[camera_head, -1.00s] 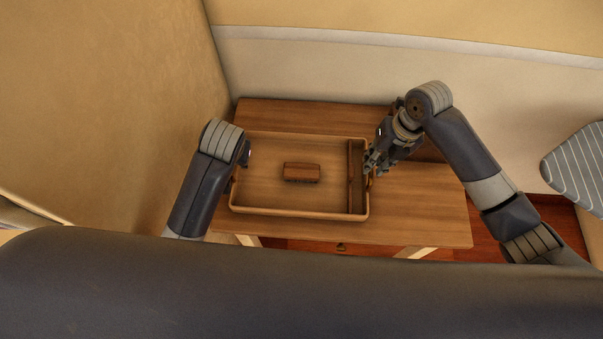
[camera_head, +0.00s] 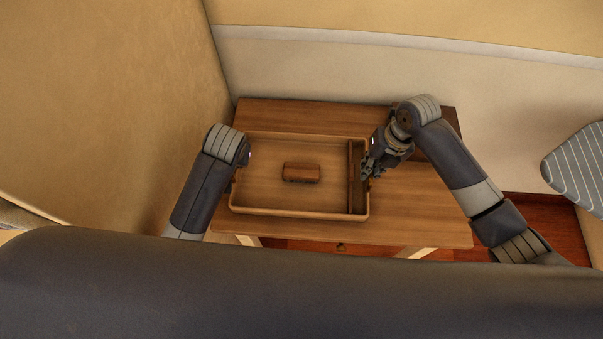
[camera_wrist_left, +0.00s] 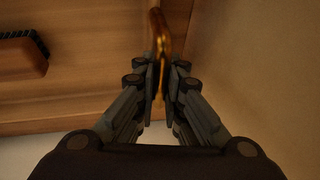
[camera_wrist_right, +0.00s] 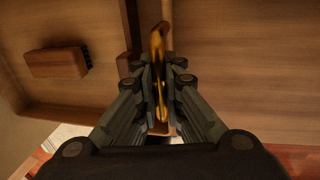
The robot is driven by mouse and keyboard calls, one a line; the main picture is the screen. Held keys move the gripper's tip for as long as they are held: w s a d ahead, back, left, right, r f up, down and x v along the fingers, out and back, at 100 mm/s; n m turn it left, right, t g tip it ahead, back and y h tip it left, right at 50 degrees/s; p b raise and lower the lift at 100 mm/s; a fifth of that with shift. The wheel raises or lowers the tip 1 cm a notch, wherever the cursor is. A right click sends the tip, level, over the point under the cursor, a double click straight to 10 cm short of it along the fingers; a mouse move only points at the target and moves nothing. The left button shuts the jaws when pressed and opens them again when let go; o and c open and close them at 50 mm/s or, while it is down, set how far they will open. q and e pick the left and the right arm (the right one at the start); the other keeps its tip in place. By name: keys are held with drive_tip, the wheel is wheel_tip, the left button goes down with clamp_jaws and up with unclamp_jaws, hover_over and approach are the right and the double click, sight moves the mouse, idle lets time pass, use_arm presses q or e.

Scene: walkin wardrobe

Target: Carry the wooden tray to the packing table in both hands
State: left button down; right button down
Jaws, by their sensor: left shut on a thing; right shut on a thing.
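The wooden tray (camera_head: 290,212) sits on a wooden table, with a divider near its right end. A brown brush (camera_head: 301,172) lies inside its larger compartment. My right gripper (camera_head: 369,172) is at the tray's right end; in the right wrist view its fingers (camera_wrist_right: 160,85) are shut on a brass-coloured handle (camera_wrist_right: 158,42). My left gripper is mostly hidden behind its own wrist in the head view. In the left wrist view its fingers (camera_wrist_left: 162,80) are shut on the other brass-coloured handle (camera_wrist_left: 157,25) at the tray's left end.
The wooden table (camera_head: 430,205) has bare surface right of the tray and a strip behind it. Walls stand close at the left (camera_head: 120,110) and back (camera_head: 300,70). A striped ironing board (camera_head: 578,170) is at the far right.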

use_arm(q)
drive_tip(key=shift+r, duration=0.15)
use_arm(e)
drive_tip(key=shift+w+r, duration=0.1)
drive_tip(key=shift+r, duration=0.1)
